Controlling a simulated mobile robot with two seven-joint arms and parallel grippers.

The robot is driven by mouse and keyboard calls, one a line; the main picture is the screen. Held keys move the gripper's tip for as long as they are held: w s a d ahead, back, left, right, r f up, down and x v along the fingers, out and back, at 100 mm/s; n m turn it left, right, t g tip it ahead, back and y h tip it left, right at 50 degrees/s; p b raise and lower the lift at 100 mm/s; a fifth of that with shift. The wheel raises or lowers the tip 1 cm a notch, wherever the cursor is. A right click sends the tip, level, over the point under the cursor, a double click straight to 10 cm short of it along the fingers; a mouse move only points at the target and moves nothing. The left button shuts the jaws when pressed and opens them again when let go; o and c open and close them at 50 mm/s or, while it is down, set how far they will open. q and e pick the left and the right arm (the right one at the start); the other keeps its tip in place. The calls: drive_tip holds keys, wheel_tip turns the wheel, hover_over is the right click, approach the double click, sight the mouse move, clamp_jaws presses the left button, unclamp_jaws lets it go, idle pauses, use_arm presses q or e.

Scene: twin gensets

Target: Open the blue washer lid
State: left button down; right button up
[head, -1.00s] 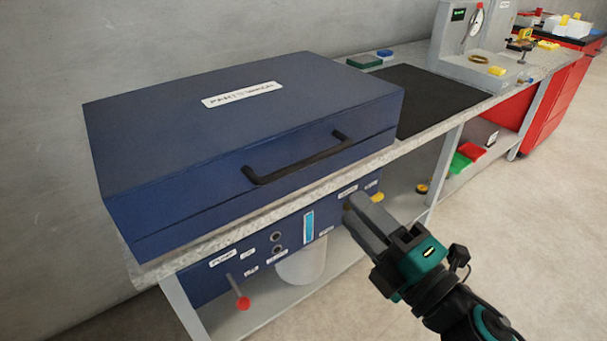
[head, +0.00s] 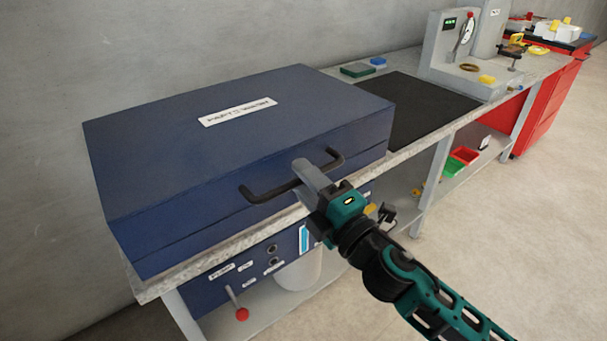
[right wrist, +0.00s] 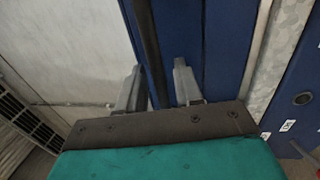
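The blue washer lid (head: 220,130) is down flat on the washer body (head: 170,258) and carries a white label. Its black bar handle (head: 265,193) is on the front face and also shows in the right wrist view (right wrist: 148,45). My right gripper (head: 303,170) is at the middle of the handle and hides part of it. In the right wrist view its two fingers (right wrist: 158,85) are apart, one on each side of the bar, with a gap beside the bar on the right. The bar lies nearer the left finger. My left gripper is not in view.
The washer stands on a speckled bench (head: 210,245) against a grey wall. Below it a panel has knobs and a red-tipped lever (head: 238,305). To the right are a black mat (head: 425,105) and a grey machine (head: 450,55). The floor in front is clear.

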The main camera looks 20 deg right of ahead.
drive_tip(key=shift+w+a, duration=0.15)
drive_tip(key=shift+w, duration=0.1)
drive_tip(key=shift+c, duration=0.3)
clamp_jaws()
